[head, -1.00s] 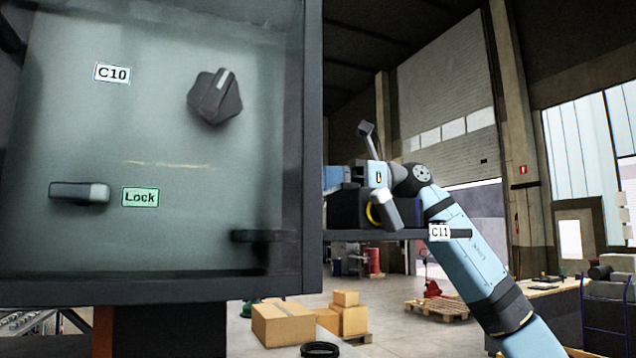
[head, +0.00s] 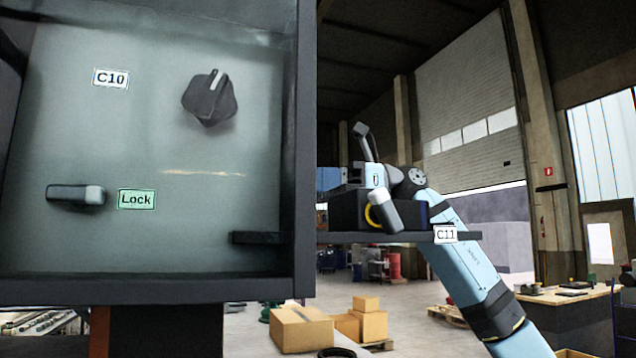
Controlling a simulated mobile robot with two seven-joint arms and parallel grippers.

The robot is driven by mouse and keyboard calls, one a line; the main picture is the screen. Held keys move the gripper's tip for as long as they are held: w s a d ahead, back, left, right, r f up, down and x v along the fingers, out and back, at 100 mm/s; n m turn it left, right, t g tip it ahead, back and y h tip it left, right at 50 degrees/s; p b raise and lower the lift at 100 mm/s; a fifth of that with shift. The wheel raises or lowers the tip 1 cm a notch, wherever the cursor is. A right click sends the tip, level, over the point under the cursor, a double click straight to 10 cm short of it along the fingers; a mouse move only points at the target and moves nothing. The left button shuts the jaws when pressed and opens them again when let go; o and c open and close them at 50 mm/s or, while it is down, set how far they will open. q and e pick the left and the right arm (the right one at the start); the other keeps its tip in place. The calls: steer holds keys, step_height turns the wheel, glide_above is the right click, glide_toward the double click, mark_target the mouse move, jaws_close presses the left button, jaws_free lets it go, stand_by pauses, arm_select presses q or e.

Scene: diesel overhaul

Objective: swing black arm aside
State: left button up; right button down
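A black arm (head: 400,237), a thin horizontal bar with a white C11 label near its right end, sticks out to the right of the open grey box (head: 150,290). A short dark bar stub (head: 260,238) shows inside the box at the same height; the box's edge hides any join. My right arm comes up from the lower right in light blue. Its wrist and dark gripper body (head: 365,208) are beside the box, just above and against the black arm in the picture. The fingertips are not clear, so I cannot tell open from shut or whether they touch it. My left gripper is not in view.
The box panel has a dark knob (head: 209,98) near a C10 label and a grey handle (head: 76,195) beside a green Lock label. Cardboard boxes (head: 302,329) stand on the floor beyond. A workbench (head: 565,305) is at the right. The hall behind looks open.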

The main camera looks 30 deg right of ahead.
steer(key=c, duration=1)
jaws_free()
steer(key=shift+r, duration=0.1)
steer(key=shift+o, duration=0.2)
steer(key=shift+d, duration=0.45)
steer(key=s+d+b, duration=0.2)
steer(key=d, duration=1)
steer(key=shift+d+b, duration=0.3)
steer(key=shift+d, duration=0.1)
